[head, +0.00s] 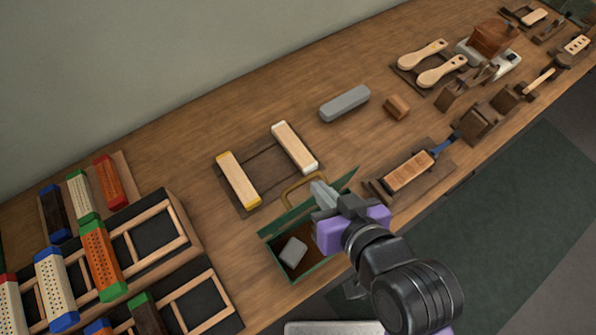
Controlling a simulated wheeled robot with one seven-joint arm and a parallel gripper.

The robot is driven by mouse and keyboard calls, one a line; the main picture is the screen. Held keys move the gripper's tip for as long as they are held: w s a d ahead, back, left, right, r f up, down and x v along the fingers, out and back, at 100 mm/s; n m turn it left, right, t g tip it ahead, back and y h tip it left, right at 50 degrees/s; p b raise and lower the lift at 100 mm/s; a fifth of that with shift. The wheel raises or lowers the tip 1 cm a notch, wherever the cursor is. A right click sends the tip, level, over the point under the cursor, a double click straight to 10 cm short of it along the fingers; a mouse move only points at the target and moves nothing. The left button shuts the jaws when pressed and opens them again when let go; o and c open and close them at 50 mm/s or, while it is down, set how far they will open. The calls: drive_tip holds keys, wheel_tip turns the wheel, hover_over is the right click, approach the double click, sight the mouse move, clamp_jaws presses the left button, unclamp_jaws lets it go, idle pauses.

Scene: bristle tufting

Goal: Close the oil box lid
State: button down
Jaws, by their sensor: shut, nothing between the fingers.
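The green oil box (279,268) stands near the front edge of the workbench. Its lid (293,216) is raised, seen nearly edge-on along the box's far side, and a brass-coloured handle (302,187) shows beyond it. A grey block (293,252) lies inside the box on a brown bottom. My gripper (322,192) is shut and empty, over the right part of the box at the lid. It hides part of the lid and the box's right end. I cannot tell whether the fingers touch the lid.
A tray (262,163) with two pale brush blocks lies behind the box. A dark board with a wooden block (409,171) lies to the right. Racks (190,228) with coloured brush blocks stand to the left.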

drive_tip(key=w+a+r+n+g, duration=0.2)
drive_tip(key=a+r+n+g, duration=0.25)
drive_tip(key=r, duration=0.25)
drive_tip(key=shift+t+h, duration=0.25)
drive_tip(key=shift+h, duration=0.05)
drive_tip(key=shift+w+f+p, duration=0.15)
drive_tip(key=shift+w+f, duration=0.2)
drive_tip(key=shift+f, duration=1.15)
drive_tip(key=shift+w+f+p, duration=0.15)
drive_tip(key=shift+w+f, duration=0.15)
drive_tip(key=shift+f, duration=1.2)
drive_tip(key=shift+w+f+p, duration=0.15)
drive_tip(key=shift+w+f, duration=0.2)
drive_tip(key=shift+f, duration=1.15)
